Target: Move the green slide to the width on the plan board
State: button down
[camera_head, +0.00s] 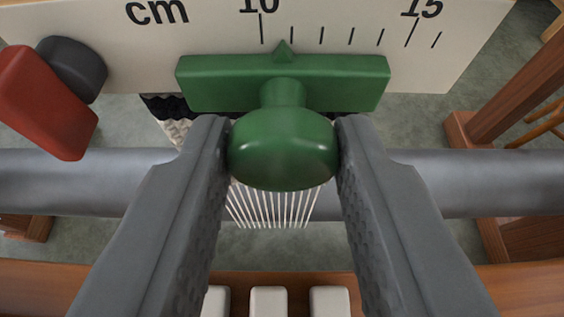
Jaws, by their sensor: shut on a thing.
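The green slide (345,82) sits on a pale cm scale (225,35) at the top of the view. Its small pointer (283,48) stands between the long 10 tick and the first short tick to its right, closer to that short tick. A round green knob (282,150) sticks out from the slide towards me. My gripper (283,148) is shut on this knob, one finger on each side. The plan board is not in view.
A red lever (45,100) with a dark round hub (72,68) is left of the slide. A grey horizontal bar (90,182) crosses behind my fingers. Pale threads (272,208) hang below the knob. White keys (268,301) lie at the bottom. The scale right of the slide is clear.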

jog(key=shift+d, duration=1.2)
jog(key=c, duration=1.1)
grip_release()
jog(key=shift+o, duration=0.2)
jog(key=shift+s, duration=0.15)
jog(key=v, duration=1.7)
jog(key=shift+r, duration=0.1)
